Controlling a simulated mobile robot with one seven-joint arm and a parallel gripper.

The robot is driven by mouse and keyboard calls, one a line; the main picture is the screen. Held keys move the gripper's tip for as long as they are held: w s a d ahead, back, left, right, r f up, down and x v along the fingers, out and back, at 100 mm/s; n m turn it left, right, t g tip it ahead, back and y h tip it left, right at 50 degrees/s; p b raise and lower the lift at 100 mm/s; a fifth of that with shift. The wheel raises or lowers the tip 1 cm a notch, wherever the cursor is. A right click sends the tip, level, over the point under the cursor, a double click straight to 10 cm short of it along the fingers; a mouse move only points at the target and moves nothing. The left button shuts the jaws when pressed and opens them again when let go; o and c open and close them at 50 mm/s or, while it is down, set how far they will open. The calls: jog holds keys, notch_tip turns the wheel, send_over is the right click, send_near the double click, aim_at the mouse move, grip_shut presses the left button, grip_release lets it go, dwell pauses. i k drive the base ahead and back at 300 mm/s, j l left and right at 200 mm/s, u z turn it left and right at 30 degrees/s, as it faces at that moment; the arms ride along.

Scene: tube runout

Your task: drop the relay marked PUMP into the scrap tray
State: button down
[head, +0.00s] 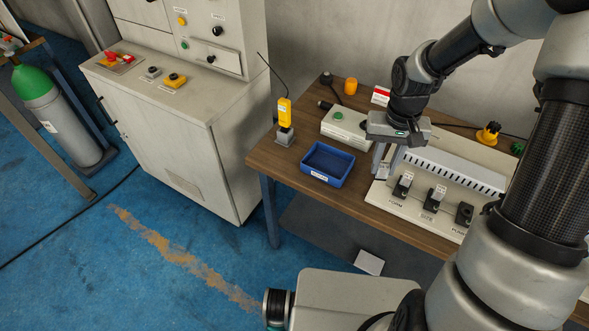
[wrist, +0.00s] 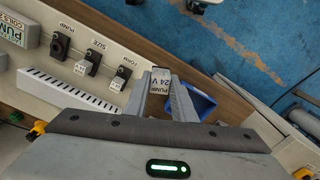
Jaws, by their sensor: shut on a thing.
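My gripper (head: 384,160) points down over the bench, just right of the blue scrap tray (head: 337,183). In the wrist view my gripper (wrist: 161,88) is shut on a pale relay (wrist: 160,75) whose label reads PUMP 24 V. The relay is hard to make out in the head view. The blue tray also shows in the wrist view (wrist: 203,103), partly behind the right finger; its floor looks empty in the head view. The socket marked PUMP (head: 463,213) is bare black, with no relay in it.
Relays sit in the FORM (head: 403,183) and SIZE (head: 434,197) sockets on the pale panel. A slotted grey duct (head: 455,172) runs behind them. A pale box with a green button (head: 345,127) stands behind the tray. A yellow handset (head: 284,112) stands left of it.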

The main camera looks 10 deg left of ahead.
aim_at(333, 167)
jog(key=j+u, duration=0.25)
jog(key=i+j+z, duration=0.25)
jog(key=j+z, duration=0.25)
jog(key=i+j+z, duration=0.25)
jog(key=j, duration=0.15)
jog(key=j+z, duration=0.25)
jog(key=j, duration=0.1)
